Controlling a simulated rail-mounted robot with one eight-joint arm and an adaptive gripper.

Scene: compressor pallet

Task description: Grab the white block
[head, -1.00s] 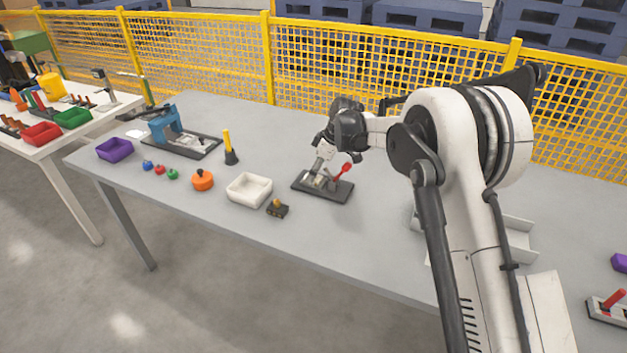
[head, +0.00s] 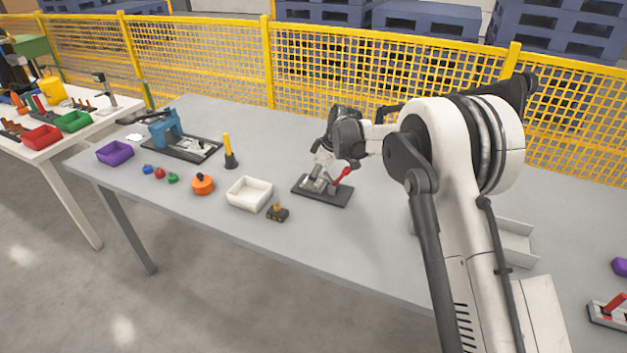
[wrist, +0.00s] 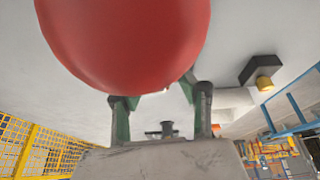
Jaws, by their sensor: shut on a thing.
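My gripper (head: 320,174) is low over a dark fixture plate (head: 334,200) in the middle of the table. A red lever with a round knob (head: 346,172) stands beside it on the right. In the wrist view the red knob (wrist: 125,40) is large and close, covering part of the fingers. The green-padded fingers (wrist: 160,122) are at a pale, greyish-white block (wrist: 165,160), which I take as the white block. My gripper is shut on it. In the head view the gripper hides most of the block, and I cannot tell whether it is clear of the plate.
An empty white tray (head: 249,194) and a small dark block with a yellow knob (head: 277,212) lie left of the plate. An orange pot (head: 202,184) and a blue press (head: 172,130) are farther left. A yellow mesh fence (head: 200,58) runs behind the table.

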